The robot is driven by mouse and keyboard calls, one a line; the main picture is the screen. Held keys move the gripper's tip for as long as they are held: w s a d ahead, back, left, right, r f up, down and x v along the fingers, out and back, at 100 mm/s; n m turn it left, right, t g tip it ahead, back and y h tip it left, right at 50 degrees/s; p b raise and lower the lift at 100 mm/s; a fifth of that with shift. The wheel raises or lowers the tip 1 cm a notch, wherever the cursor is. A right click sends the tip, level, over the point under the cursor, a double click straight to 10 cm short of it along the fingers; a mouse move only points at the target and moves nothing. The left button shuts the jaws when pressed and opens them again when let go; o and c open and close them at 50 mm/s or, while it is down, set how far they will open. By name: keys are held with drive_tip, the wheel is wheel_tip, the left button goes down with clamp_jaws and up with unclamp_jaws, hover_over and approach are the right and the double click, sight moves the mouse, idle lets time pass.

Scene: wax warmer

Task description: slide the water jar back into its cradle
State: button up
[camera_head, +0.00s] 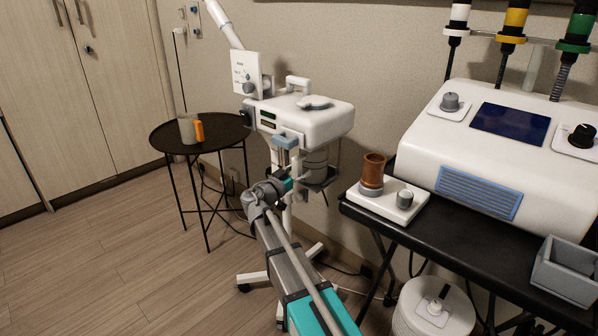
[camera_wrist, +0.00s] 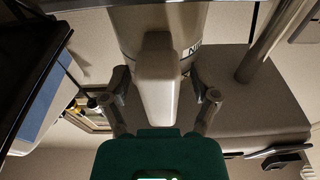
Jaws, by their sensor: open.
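The facial steamer (camera_head: 300,118) is a white unit on a wheeled stand. Under its head sits the greyish water jar (camera_head: 316,162), with a dark cradle plate (camera_head: 322,181) beneath it. A blue-grey grip (camera_head: 287,141) juts from the jar's front. My gripper (camera_head: 284,170) is at the front of the jar, partly hidden by my own arm. In the wrist view the jar body (camera_wrist: 180,20) fills the top, and its pale handle (camera_wrist: 158,78) lies between my open fingers, with gaps visible on both sides. How far in the jar sits I cannot tell.
A black round table (camera_head: 232,135) at left holds a clear cup (camera_head: 186,130) and an orange item (camera_head: 198,130). At right a black table (camera_head: 450,236) holds a white wax warmer (camera_head: 383,208) and a large white machine (camera_head: 425,145). A white bin (camera_head: 455,315) stands below.

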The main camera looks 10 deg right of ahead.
sight(294, 174)
drive_tip(key=shift+s+a, duration=0.15)
drive_tip(key=shift+v, duration=1.1)
drive_tip(key=shift+s+a, duration=0.2)
drive_tip(key=shift+a, duration=0.05)
drive_tip(key=shift+s+a+f+b, duration=0.15)
drive_tip(key=shift+s+a+b, duration=0.25)
drive_tip(key=shift+a, duration=0.15)
drive_tip(key=shift+s+a, duration=0.2)
drive_tip(key=shift+a, duration=0.05)
drive_tip(key=shift+s+a+f, duration=0.15)
drive_tip(key=shift+s+a, duration=0.25)
drive_tip(key=shift+a, duration=0.2)
drive_tip(key=shift+s+a+f, duration=0.1)
drive_tip(key=shift+s+a, duration=0.3)
drive_tip(key=shift+a, duration=0.05)
drive_tip(key=shift+w, duration=0.1)
